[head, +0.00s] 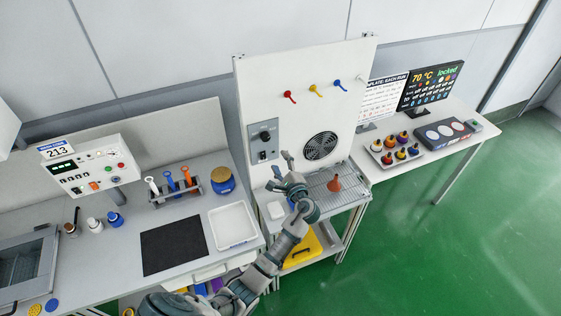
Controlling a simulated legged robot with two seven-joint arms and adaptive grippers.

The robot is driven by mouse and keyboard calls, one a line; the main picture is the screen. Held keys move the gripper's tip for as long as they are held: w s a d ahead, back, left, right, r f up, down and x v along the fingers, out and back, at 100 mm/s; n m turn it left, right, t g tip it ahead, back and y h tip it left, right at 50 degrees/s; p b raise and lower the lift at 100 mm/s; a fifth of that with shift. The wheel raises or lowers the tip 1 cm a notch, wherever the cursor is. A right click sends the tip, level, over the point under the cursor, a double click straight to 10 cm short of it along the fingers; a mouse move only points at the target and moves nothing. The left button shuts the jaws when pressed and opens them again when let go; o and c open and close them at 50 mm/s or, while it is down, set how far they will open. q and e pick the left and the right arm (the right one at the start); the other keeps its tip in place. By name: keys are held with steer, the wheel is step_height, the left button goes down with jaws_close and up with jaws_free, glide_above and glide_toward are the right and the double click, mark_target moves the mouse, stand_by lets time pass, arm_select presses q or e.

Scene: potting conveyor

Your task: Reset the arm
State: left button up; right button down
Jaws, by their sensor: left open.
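My left arm reaches up from the bottom of the head view. Its left gripper (279,170) is open, with its fingers spread in front of the white upright panel (268,97) and beside the left end of the metal grate shelf (345,190). I see nothing between the fingers. An orange-red funnel (334,184) stands on the grate, to the right of the gripper and apart from it. My right gripper does not show.
The left bench holds a black mat (173,246), a white tray (233,225), a blue jar (222,181) and a tool rack (177,191). The panel carries coloured valves (314,90). A right table holds a tray of small knobbed items (393,150). Green floor (450,250) is clear.

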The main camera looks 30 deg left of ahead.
arm_select(q)
steer(key=shift+a+f, duration=0.1)
steer(key=s+d+f+n+g+h, duration=0.1)
steer(key=s+f+n+g+h, duration=0.45)
steer(key=s+f, duration=1.05)
steer(key=s+d+f+n+g+h, duration=0.15)
steer(key=s+d+n+h, duration=0.3)
steer(key=s, duration=0.65)
steer(key=s+d+f+n+g+h, duration=0.1)
steer(key=s+d+f+n+h, duration=0.3)
steer(key=s, duration=0.7)
step_height(320, 180, down, 28)
steer(key=d+m+g+b, duration=0.1)
steer(key=m+b, duration=0.1)
steer(key=b, duration=0.3)
steer(key=s+a+f+g+b, duration=0.1)
steer(key=s+f+b, duration=0.1)
steer(key=s+f, duration=0.7)
steer(key=s+a+f+b, duration=0.2)
steer(key=s+f, duration=0.8)
steer(key=f, duration=0.4)
steer(key=shift+g, duration=0.4)
